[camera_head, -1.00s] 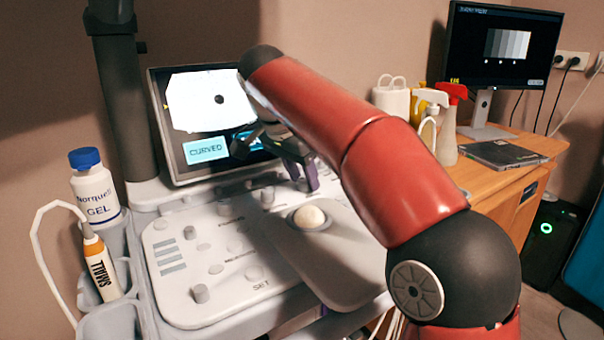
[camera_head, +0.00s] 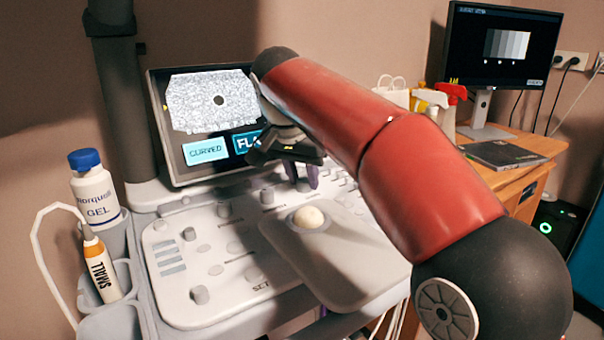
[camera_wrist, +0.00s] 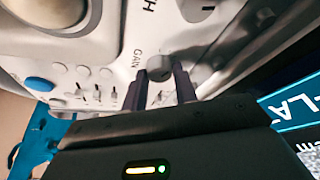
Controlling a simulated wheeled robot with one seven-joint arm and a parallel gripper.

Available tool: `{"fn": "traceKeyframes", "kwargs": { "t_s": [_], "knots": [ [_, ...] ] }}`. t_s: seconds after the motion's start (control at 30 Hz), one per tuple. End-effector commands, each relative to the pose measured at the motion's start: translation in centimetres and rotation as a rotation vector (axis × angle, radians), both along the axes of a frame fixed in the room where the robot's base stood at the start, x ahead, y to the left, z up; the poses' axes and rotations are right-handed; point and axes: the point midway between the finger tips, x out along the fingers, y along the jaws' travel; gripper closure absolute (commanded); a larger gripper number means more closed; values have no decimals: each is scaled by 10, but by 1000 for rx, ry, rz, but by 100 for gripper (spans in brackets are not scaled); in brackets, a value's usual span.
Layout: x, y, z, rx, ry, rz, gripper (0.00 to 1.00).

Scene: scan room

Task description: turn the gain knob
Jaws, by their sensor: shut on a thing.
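The gain knob (camera_wrist: 160,67) is a small grey round knob beside the printed word GAIN in the wrist view. The two dark fingers of my gripper (camera_wrist: 160,82) stand on either side of it and are shut on it. In the head view my gripper (camera_head: 302,177) points down at the back part of the console panel (camera_head: 185,265), and its fingers largely hide the knob there. The console screen (camera_head: 210,110) shows a grey speckled picture with a dark round spot, above CURVED and partly covered FL labels.
Other knobs and sliders surround the gripper on the panel. A pale trackball (camera_head: 309,216) lies in front. Spray bottles (camera_head: 449,112) stand on the desk at the right.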

Motion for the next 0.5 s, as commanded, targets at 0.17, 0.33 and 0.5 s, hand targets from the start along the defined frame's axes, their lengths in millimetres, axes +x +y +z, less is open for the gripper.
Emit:
{"fn": "traceKeyframes", "kwargs": {
  "t_s": [0.17, 0.33, 0.5],
  "knots": [
    [-1, -1, 1, -1, 0, 94, 94],
    [-1, -1, 0, -1, 0, 151, 94],
    [-1, -1, 0, 0, 1, 176, 94]
  ]
}}
